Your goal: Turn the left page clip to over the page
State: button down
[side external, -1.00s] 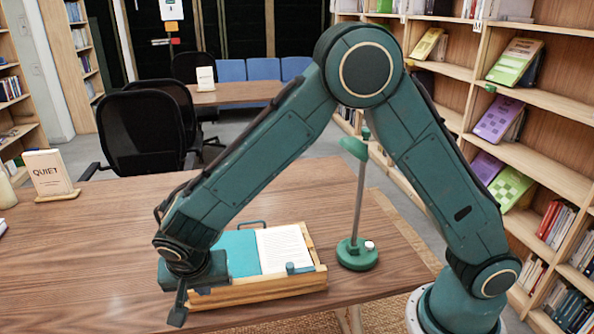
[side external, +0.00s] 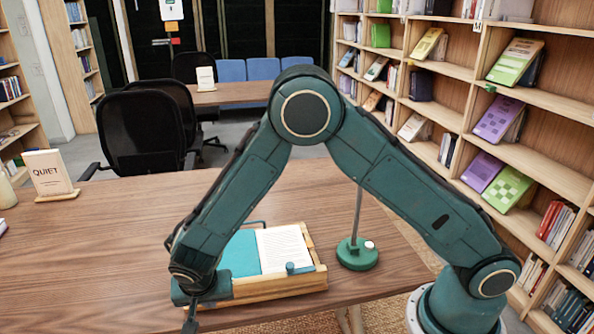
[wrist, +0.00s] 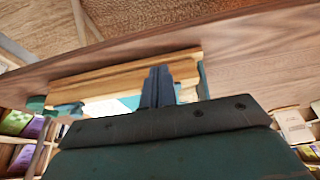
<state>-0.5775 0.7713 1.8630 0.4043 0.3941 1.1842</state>
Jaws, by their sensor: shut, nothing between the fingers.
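The wooden book stand (side external: 270,290) sits near the table's front edge. It holds an open book with a teal left side (side external: 241,255) and a white printed right page (side external: 283,248). The left page clip is not clearly visible; my arm covers the stand's left front corner. My gripper (side external: 190,325) is low, at the front left of the stand, pointing down. In the wrist view its two dark fingers (wrist: 157,86) are together and empty, in front of the stand's wooden edge (wrist: 120,76).
A green lamp (side external: 357,255) stands just right of the book stand. A "QUIET" sign (side external: 48,173) stands at the table's left. The tabletop (side external: 100,260) left of the stand is clear. Bookshelves (side external: 535,110) rise on the right, beyond the table.

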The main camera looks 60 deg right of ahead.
jog(key=shift+w+d+f, duration=0.7)
jog(key=shift+w+d, duration=0.95)
jog(key=shift+w, duration=0.35)
jog(key=shift+s, duration=0.2)
jog(key=shift+s, duration=0.6)
